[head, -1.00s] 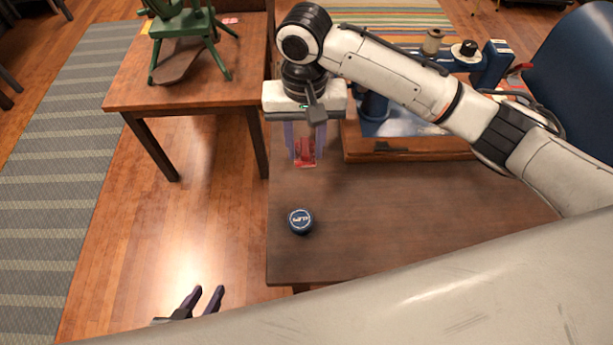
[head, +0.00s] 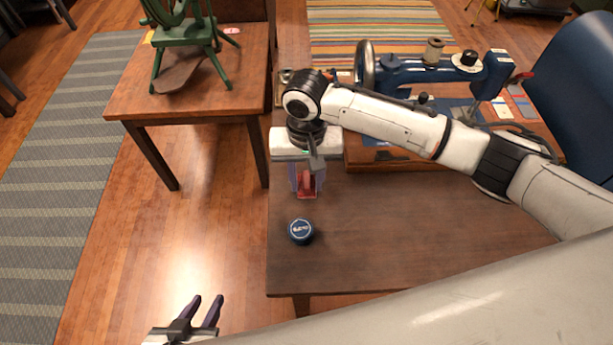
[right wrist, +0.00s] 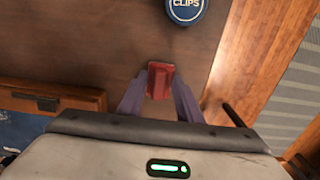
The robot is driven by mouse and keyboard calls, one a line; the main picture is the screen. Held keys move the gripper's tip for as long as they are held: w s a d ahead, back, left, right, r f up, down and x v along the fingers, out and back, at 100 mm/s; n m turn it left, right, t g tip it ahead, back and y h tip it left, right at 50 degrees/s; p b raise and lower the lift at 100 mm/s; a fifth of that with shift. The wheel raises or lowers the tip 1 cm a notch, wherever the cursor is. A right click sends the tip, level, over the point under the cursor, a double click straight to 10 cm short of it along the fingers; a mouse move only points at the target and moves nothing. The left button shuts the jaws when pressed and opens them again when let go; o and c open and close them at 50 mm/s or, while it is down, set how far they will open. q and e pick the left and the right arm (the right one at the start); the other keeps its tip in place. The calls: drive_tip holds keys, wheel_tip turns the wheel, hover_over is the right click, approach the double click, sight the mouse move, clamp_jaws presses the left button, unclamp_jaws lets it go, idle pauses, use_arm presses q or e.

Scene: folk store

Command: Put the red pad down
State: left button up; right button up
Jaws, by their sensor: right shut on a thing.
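The red pad (head: 306,188) is between the fingers of my right gripper (head: 306,182), low over the left part of the brown table (head: 400,230). The right gripper is shut on it and points down. In the right wrist view the red pad (right wrist: 160,80) shows between the two purple fingertips. I cannot tell whether the pad touches the tabletop. My left gripper (head: 208,312) is at the bottom left over the floor, fingers apart, open and empty.
A round blue clips tin (head: 301,231) stands just in front of the pad. A blue sewing machine (head: 430,70) on a wooden base is behind. A side table (head: 200,95) with a green spinning wheel is at the left. The table's front right is clear.

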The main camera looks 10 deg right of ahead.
sight(306, 181)
drive_tip(key=o, duration=0.9)
drive_tip(key=shift+o, duration=0.2)
drive_tip(key=shift+r, duration=0.15)
wheel_tip(306, 181, up, 12)
drive_tip(key=shift+p, duration=0.35)
